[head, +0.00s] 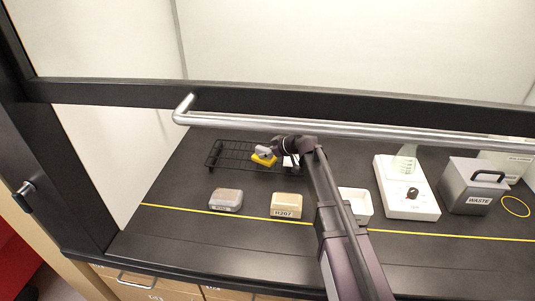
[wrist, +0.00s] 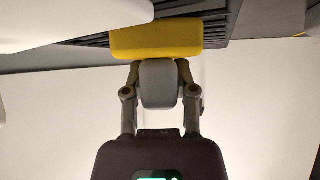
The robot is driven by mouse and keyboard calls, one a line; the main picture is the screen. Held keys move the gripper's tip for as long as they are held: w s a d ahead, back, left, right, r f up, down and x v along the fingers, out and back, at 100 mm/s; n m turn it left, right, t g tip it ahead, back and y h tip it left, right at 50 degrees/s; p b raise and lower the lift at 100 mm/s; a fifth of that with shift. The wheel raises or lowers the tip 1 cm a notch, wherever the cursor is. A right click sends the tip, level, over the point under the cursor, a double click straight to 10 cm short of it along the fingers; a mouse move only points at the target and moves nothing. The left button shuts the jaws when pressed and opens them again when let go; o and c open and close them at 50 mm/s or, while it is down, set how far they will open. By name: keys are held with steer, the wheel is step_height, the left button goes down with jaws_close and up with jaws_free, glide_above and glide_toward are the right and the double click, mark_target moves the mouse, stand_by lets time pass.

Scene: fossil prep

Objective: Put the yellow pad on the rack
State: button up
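The yellow pad (head: 263,159) is at the right part of the black wire rack (head: 226,157) in the head view, with a grey block-like part on top. In the wrist view the yellow pad (wrist: 156,40) is just beyond my fingertips, against dark slats at the top. My gripper (wrist: 160,75) has its two fingers on either side of the grey part, closed against it. In the head view my gripper (head: 270,149) reaches in from the right. I cannot tell whether the pad's underside touches the rack.
A grey box (head: 226,199) and a tan labelled box (head: 286,205) stand in front of the rack. A white tray (head: 356,203), a white device (head: 405,195) and a grey waste box (head: 474,185) are to the right. A metal bar (head: 350,130) crosses above the bench.

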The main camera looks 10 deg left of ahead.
steer(key=o, duration=0.4)
steer(key=shift+r, duration=0.2)
steer(key=p+v, duration=0.7)
steer(key=v, duration=0.5)
steer(key=shift+a, duration=0.1)
stand_by(0.6)
